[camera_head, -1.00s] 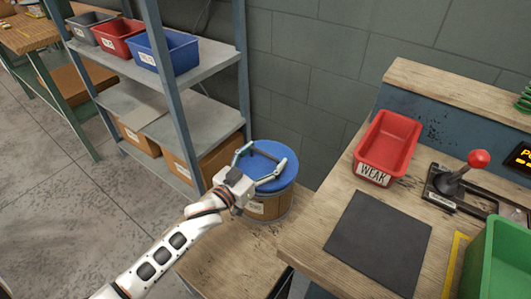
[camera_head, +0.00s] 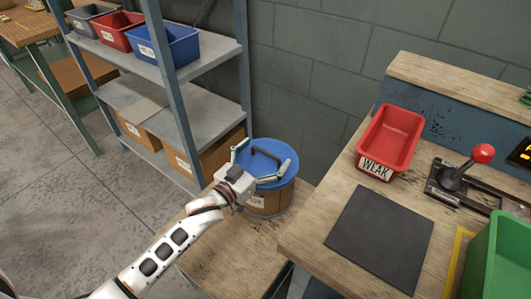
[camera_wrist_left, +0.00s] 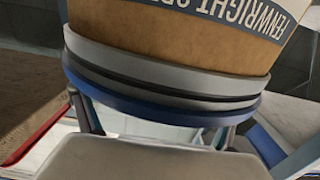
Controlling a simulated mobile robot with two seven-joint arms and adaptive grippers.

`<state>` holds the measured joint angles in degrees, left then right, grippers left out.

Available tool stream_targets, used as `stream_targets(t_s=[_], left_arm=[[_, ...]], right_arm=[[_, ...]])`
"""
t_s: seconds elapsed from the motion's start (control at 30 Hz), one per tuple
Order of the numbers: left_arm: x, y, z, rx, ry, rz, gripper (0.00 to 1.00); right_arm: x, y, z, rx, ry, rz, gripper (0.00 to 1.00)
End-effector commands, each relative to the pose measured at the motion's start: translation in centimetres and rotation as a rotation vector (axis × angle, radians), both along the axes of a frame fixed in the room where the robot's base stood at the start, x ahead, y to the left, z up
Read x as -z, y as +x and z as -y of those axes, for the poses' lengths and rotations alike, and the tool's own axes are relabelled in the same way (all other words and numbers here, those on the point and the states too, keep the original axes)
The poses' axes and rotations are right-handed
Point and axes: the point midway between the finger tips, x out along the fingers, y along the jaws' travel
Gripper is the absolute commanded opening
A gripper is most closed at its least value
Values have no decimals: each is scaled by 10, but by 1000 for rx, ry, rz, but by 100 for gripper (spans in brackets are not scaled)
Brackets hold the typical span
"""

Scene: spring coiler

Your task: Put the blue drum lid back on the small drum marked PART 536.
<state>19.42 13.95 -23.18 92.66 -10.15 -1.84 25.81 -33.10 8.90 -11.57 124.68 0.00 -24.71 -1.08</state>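The blue drum lid (camera_head: 272,148), with a dark bar handle, sits on top of the small drum (camera_head: 268,203) beside the shelf. In the left wrist view the blue lid (camera_wrist_left: 160,112) shows as a rim against a grey band of the brown drum (camera_wrist_left: 170,40), which appears upside down. The drum's label is too small to read in the head view. My left gripper (camera_head: 264,154) is at the lid's near left side, its fingers spread apart with the handle showing between them and nothing gripped. Whether a finger touches the lid cannot be told. My right gripper is out of view.
A metal shelf (camera_head: 205,70) with bins and cardboard boxes stands left of the drum. To the right, a workbench holds a red WEAK bin (camera_head: 390,138), a dark mat (camera_head: 380,238), a red-knobbed lever (camera_head: 482,154) and a green bin (camera_head: 500,262). The low wooden surface (camera_head: 235,260) before the drum is clear.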

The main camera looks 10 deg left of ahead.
Motion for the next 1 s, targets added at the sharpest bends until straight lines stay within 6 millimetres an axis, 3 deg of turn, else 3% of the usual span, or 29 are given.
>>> stream_targets(t_s=[0.27,0.7,1.0], left_arm=[[2,-9,-4,0,1,-3,95],[1,-84,-34,1,0,-2,95],[0,-110,-45,0,0,0,95]], right_arm=[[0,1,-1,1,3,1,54],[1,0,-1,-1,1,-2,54],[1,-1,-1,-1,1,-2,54]])
